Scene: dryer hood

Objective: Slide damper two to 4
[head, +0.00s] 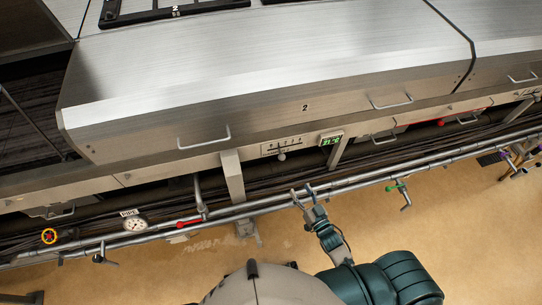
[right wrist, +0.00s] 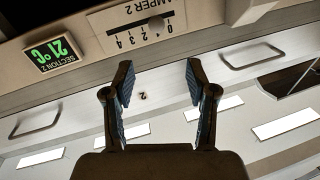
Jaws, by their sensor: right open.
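The damper two plate (head: 283,146) is a small white label with a scale, on the front rail below the hood section marked 2. Its round knob (head: 282,156) sticks out from the slot. In the right wrist view the plate (right wrist: 112,22) appears upside down, with digits 0 to 4. The knob (right wrist: 156,24) shows near the 0 and 1 end; its exact setting is unclear. My right gripper (head: 301,192) is open and empty, below and apart from the knob. In the right wrist view its fingers (right wrist: 158,65) are spread, with the knob beyond them. My left gripper is not in view.
A green temperature display (head: 331,140) is right of the plate. Long metal pipes (head: 350,184) with valves and a gauge (head: 134,224) run along the front, close to my right gripper. Handles (head: 204,139) stick out from the hood. The tan floor (head: 460,230) is open.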

